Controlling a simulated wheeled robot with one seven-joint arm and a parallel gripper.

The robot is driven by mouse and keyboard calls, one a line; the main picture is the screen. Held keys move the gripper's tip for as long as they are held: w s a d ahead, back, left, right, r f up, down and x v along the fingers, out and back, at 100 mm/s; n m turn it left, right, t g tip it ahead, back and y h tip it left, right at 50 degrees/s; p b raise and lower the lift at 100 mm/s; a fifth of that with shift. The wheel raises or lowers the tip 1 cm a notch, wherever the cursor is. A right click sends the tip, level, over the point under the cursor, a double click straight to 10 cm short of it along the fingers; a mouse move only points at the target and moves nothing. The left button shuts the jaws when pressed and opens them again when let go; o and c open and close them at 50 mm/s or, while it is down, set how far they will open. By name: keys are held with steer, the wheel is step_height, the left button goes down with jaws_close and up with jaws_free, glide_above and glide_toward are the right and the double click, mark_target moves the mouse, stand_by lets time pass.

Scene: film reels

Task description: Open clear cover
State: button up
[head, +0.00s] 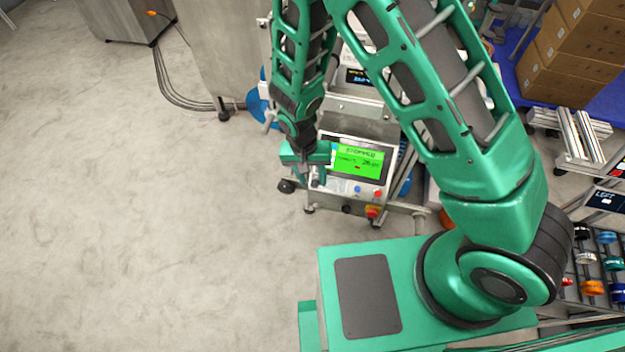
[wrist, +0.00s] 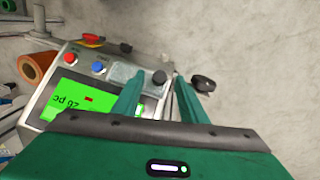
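In the wrist view, a pale, see-through panel that looks like the clear cover (wrist: 120,74) lies flat on the box face, beside the blue button (wrist: 98,67). My left finger partly covers it. I cannot make out the cover in the head view. My gripper (wrist: 160,77) is open, its two fingers apart over the end of the box, with a black knob (wrist: 159,77) showing between the tips. The head view shows my gripper (head: 316,178) at the screen's left side. Contact cannot be told.
A red button (wrist: 73,59) and a red-and-yellow stop button (head: 373,211) are on the same box. A dark caster (wrist: 203,84) shows beyond my right finger. Cardboard boxes (head: 570,50) stand at the upper right. The floor (head: 130,200) at the left is clear.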

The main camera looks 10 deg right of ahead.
mark_target(318, 177)
steer(key=shift+d+f, duration=0.15)
steer(key=shift+f, duration=0.9)
steer(key=shift+c, duration=0.6)
jaws_close()
steer(key=shift+w+d+r, duration=0.25)
steer(key=shift+w+r, duration=0.5)
steer(key=shift+r, duration=0.05)
steer(key=shift+w+d+r, duration=0.25)
steer(key=shift+w+r, duration=0.45)
steer(key=shift+r, duration=0.1)
steer(key=shift+o, duration=0.6)
jaws_free()
steer(key=shift+r, duration=0.1)
step_height(318, 177, up, 10)
steer(key=a, duration=0.1)
steer(key=shift+w+a+r, duration=0.2)
steer(key=shift+a, duration=0.05)
